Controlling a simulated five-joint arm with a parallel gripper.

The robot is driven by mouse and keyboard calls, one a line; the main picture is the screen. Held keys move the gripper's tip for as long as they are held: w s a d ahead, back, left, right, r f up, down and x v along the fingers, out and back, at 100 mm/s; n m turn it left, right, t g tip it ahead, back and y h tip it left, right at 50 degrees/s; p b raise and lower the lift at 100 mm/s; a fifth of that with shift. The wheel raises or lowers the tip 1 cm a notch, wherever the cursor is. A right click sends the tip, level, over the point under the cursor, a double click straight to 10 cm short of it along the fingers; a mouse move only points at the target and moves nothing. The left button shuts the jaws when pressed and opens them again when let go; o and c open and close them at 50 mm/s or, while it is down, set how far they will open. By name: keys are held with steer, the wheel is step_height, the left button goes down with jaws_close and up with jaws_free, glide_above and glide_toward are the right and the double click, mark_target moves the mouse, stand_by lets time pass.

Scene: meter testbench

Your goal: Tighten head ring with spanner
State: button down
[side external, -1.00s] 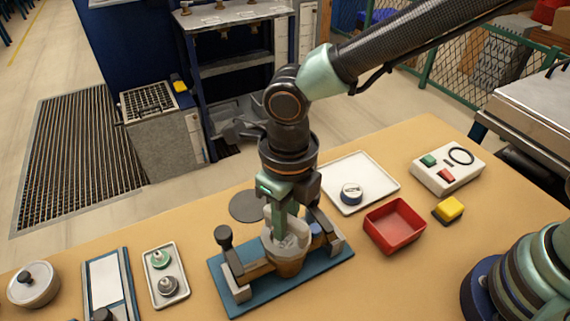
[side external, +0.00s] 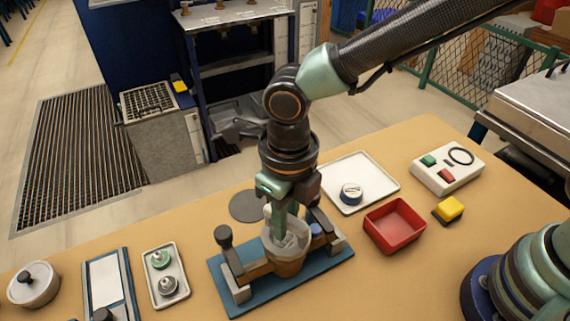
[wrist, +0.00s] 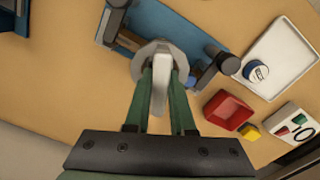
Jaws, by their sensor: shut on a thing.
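The meter body (side external: 287,268) is brownish and sits upright in a clamp fixture on a blue base plate (side external: 235,297). The pale grey head ring (side external: 304,243) is at its top; it also shows in the wrist view (wrist: 146,62). My gripper (side external: 284,232) points down over the ring. In the wrist view my green fingers (wrist: 163,78) are shut on the light grey spanner (wrist: 161,92), whose far end lies over the ring. My fingers partly hide the ring and spanner, so I cannot tell how fully they engage.
A white tray (side external: 378,172) holds a round blue-and-white part (side external: 351,193). A red bin (side external: 395,227), yellow block (side external: 449,209) and white control box (side external: 446,166) stand to the right. A small tray (side external: 181,290) with two fittings is at left. Clamp posts flank the meter.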

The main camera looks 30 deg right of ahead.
mark_target(287, 242)
steer(key=shift+f, duration=1.45)
stand_by(2.5)
steer(key=shift+r, duration=0.1)
step_height(287, 242, up, 5)
steer(key=shift+f, duration=0.1)
steer(key=shift+m, duration=0.3)
steer(key=shift+f+m, duration=0.1)
steer(key=shift+m, duration=0.4)
step_height(287, 242, down, 5)
steer(key=shift+s+m, duration=0.1)
steer(key=shift+m, duration=0.8)
